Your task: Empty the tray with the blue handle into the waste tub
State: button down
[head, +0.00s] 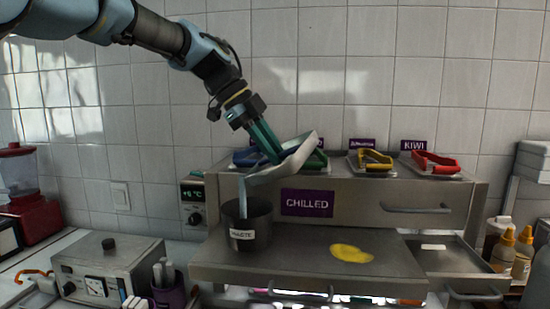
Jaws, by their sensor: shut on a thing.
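My gripper (274,155) is shut on a pale tray (298,158), held steeply tilted above the front of the chilled unit, its low end at the left. The grasped part is hidden by the fingers, so I cannot tell its handle's colour. A blue handle (246,157) shows just left of the fingers; I cannot tell whether it belongs to the held tray or lies behind it. The dark waste tub (248,233) stands upright below the tray's low end. A narrow pale strip hangs from that end to the tub's mouth; whether it is contents or tray edge is unclear. The tub's inside is hidden.
Trays with a green handle (316,160), yellow handle (375,159) and red handle (435,162) sit along the chilled unit (350,205). A yellow patch (352,253) lies on the steel shelf (300,262) right of the tub. Sauce bottles (523,250) stand far right.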

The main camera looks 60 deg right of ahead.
jog(key=shift+w+a+r+g+h+b, duration=0.3)
jog(key=shift+w+r+g+h+b, duration=0.25)
jog(key=shift+g+b, duration=0.85)
jog(key=shift+w+a+r+h+b, duration=0.15)
jog(key=shift+w+h+b, duration=0.15)
jog(key=shift+b, duration=0.65)
jog(key=shift+w+a+r+g+h+b, duration=0.3)
jog(key=shift+w+g+h+b, duration=0.1)
jog(key=shift+g+b, duration=0.4)
jog(key=shift+w+a+r+g+h+b, duration=0.15)
jog(key=shift+w+g+h+b, duration=0.15)
jog(key=shift+g+b, duration=0.2)
jog(key=shift+w+a+r+g+h+b, duration=0.15)
jog(key=shift+w+g+b, duration=0.1)
jog(key=shift+g+b, duration=0.2)
jog(key=shift+r, duration=0.1)
jog(key=shift+r+p, duration=0.1)
jog(key=shift+p, duration=0.3)
jog(key=shift+p, duration=0.3)
jog(key=shift+f+b, duration=0.2)
jog(key=shift+b, duration=0.65)
